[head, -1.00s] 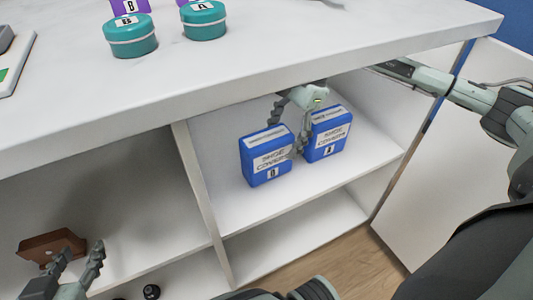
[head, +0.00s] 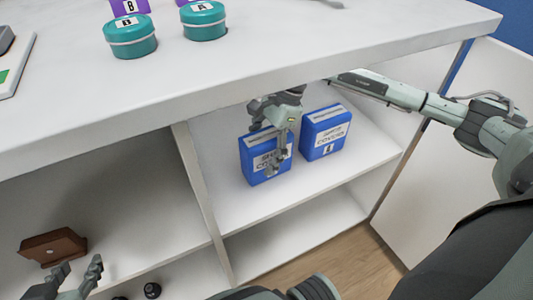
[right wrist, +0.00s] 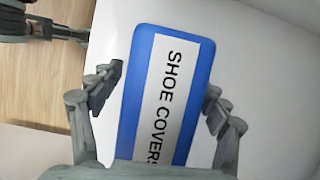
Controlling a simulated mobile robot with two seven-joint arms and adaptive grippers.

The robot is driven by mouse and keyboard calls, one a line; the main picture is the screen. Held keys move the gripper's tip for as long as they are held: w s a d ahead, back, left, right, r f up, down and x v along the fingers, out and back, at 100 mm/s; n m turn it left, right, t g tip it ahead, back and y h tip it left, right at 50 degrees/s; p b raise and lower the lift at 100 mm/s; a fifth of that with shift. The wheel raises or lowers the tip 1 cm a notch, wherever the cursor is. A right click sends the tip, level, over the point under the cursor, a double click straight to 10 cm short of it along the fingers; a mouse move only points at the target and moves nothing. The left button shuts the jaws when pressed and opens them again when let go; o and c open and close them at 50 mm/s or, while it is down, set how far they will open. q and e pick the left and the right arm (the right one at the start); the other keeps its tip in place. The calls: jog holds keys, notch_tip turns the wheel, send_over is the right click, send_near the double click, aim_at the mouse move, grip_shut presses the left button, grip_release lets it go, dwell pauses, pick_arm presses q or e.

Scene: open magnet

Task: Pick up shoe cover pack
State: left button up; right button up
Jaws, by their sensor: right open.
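Two blue shoe cover packs with white labels stand upright on the upper shelf of the open cabinet, the left pack (head: 251,158) and the right pack (head: 325,132). My right gripper (head: 266,145) is open in front of the left pack and hides part of its label. In the right wrist view a pack (right wrist: 168,95) with "SHOE COVERS" on its top lies between the spread fingers of this gripper (right wrist: 163,90), with gaps at both sides. My left gripper (head: 78,275) is open and empty at the lower left, partly cut off by the frame.
The white countertop (head: 250,55) overhangs the shelf and carries two teal round containers (head: 130,38) (head: 204,20). A cabinet divider (head: 202,195) stands left of the packs. The open door (head: 420,200) is at the right. A brown box (head: 53,247) sits at lower left.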

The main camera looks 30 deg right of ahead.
jog(key=shift+f+b, duration=0.25)
jog(key=shift+b, duration=0.1)
dwell(0.4)
jog(key=c, duration=1.5)
jog(key=shift+r, duration=0.1)
